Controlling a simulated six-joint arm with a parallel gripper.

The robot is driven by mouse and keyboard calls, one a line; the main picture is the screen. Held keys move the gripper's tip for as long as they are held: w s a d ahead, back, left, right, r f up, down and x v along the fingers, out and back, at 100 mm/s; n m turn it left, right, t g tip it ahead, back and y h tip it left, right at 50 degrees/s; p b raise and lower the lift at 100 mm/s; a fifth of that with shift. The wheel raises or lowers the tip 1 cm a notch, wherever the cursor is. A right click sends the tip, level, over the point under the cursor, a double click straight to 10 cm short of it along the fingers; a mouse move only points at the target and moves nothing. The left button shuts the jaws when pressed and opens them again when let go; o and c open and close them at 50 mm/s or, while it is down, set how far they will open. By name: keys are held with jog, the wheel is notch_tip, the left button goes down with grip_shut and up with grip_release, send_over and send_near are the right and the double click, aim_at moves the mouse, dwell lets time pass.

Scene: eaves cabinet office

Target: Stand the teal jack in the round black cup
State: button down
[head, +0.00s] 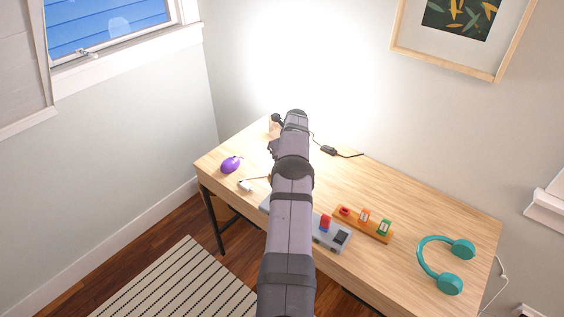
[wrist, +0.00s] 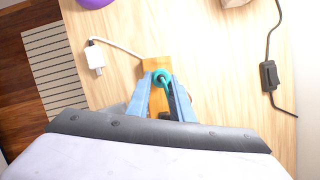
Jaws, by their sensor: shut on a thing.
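My gripper (wrist: 161,82) shows in the wrist view as two blue fingers, shut on the teal jack (wrist: 164,76). A round teal ring end and a short teal length of the jack show between the fingertips. An orange-brown wooden piece (wrist: 153,67) lies below the fingers; I cannot tell if the jack touches it. A dark patch shows between the fingers lower down, too hidden to name. I cannot make out the round black cup for certain in either view. In the head view my arm hides the gripper and jack.
On the desk (head: 400,215) are a purple mouse-like object (head: 230,164), a white adapter (wrist: 97,56) with a cord, and a black cord switch (wrist: 271,76). A grey tray (head: 325,243), a wooden rack (head: 365,229) with coloured pieces, and teal headphones (head: 431,262) are nearer the right.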

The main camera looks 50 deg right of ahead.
jog(key=shift+f+b, duration=0.5)
jog(key=shift+f, duration=0.25)
jog(key=c, duration=1.5)
grip_release()
jog(key=shift+b+v, duration=0.95)
jog(key=shift+v, duration=2.75)
